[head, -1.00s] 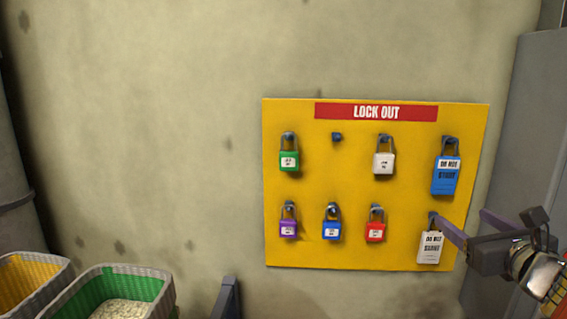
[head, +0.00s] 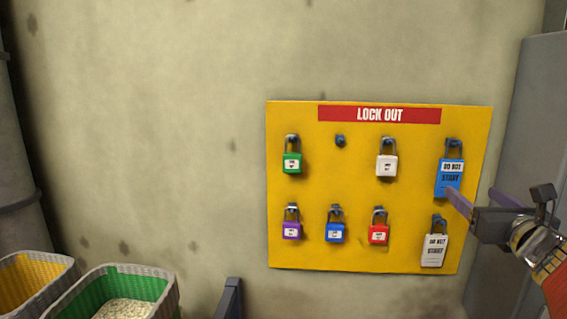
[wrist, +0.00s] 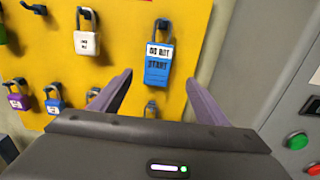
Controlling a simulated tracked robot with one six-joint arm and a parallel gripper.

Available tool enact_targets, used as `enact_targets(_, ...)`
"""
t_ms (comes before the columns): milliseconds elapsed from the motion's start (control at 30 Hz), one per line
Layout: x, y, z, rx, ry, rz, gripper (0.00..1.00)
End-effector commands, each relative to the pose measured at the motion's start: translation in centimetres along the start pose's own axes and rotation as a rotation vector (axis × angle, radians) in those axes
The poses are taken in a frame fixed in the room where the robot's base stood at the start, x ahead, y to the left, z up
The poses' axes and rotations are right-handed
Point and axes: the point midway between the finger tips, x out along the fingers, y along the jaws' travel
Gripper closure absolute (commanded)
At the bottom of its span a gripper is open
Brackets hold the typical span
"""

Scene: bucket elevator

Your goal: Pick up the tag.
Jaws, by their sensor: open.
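Two tags reading DO NOT START hang on the right side of the yellow board. The blue tag (head: 449,177) is in the upper row and the white tag (head: 434,250) is below it. My gripper (head: 472,192) is open and empty, near the lower right of the blue tag. In the wrist view the blue tag (wrist: 158,64) shows between and beyond my fingertips (wrist: 158,78). Whether a finger touches it cannot be told. The white tag is mostly hidden behind my gripper in the wrist view; its hook shows.
The yellow LOCK OUT board (head: 310,190) also holds green, white, purple, blue and red padlocks; one hook (head: 340,140) is empty. A grey cabinet (head: 520,130) stands close on the right, with buttons (wrist: 297,140). Bins (head: 150,283) stand at lower left.

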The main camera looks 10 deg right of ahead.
Motion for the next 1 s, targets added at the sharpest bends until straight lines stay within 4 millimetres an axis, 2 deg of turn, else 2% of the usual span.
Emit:
enact_targets(100,1.7,0.1,-0.1,0.002,0.002,0.003,0.31)
enact_targets(300,3.8,0.1,0.0,0.0,0.001,0.002,0.31)
enact_targets(767,4.3,0.0,0.0,0.0,0.0,-0.001,0.31)
enact_targets(1000,6.8,0.4,0.2,0.001,0.001,0.0,0.31)
